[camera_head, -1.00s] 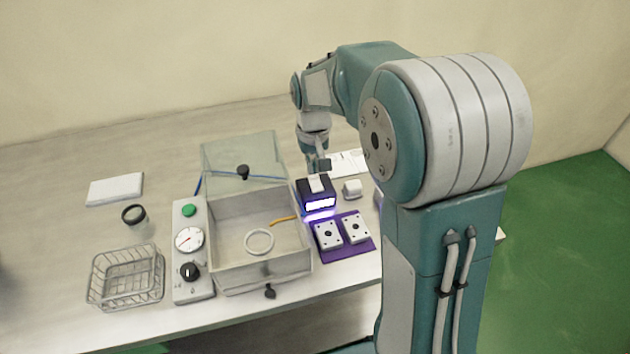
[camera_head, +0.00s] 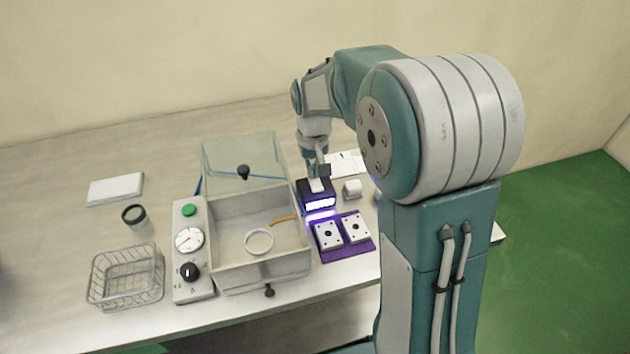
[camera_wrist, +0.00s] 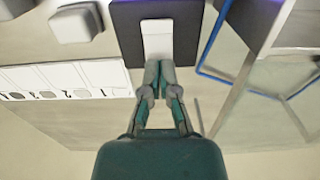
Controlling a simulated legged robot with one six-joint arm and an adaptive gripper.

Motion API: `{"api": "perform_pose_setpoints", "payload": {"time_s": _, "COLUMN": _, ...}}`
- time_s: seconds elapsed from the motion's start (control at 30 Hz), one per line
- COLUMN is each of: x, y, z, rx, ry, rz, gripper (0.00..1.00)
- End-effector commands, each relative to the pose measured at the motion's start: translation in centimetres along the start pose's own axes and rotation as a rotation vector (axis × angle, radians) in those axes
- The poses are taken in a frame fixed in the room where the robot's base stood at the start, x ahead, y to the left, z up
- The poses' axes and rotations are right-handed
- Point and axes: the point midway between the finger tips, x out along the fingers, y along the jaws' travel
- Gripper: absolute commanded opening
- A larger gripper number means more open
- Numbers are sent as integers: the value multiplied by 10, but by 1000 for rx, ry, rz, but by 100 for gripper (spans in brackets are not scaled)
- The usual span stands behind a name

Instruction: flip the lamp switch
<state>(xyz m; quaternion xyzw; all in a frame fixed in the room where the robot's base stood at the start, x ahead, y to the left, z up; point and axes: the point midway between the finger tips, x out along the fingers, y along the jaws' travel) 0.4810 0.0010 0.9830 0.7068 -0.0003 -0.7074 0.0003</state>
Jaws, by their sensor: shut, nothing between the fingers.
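The lamp (camera_head: 310,197) is a dark box with a lit violet-white front, standing right of the clear box. Its switch (camera_head: 317,186) is a white rocker on top. In the wrist view the white switch (camera_wrist: 158,40) lies on the dark lamp top (camera_wrist: 188,28). My gripper (camera_head: 319,172) is shut and empty, pointing down at the rear end of the switch. In the wrist view the fingertips (camera_wrist: 160,66) are together at the near edge of the switch. I cannot tell whether they touch it.
The clear box (camera_head: 262,280) with its raised lid (camera_head: 240,158) stands left of the lamp. A purple mat (camera_head: 347,252) with two white plates lies in front. A small white block (camera_head: 352,188) is to the right. A wire basket (camera_head: 126,277) and control panel (camera_head: 190,217) are further left.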

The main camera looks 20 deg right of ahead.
Motion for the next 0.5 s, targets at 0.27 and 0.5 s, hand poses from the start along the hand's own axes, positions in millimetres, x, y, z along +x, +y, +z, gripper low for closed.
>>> {"api": "perform_pose_setpoints", "payload": {"time_s": 0.27, "x": 4, "y": 0, "z": 0, "rx": 0, "ry": -1, "rz": 0, "gripper": 0}}
{"api": "perform_pose_setpoints", "payload": {"time_s": 0.5, "x": 7, "y": 0, "z": 0, "rx": 0, "ry": -2, "rz": 0, "gripper": 0}}
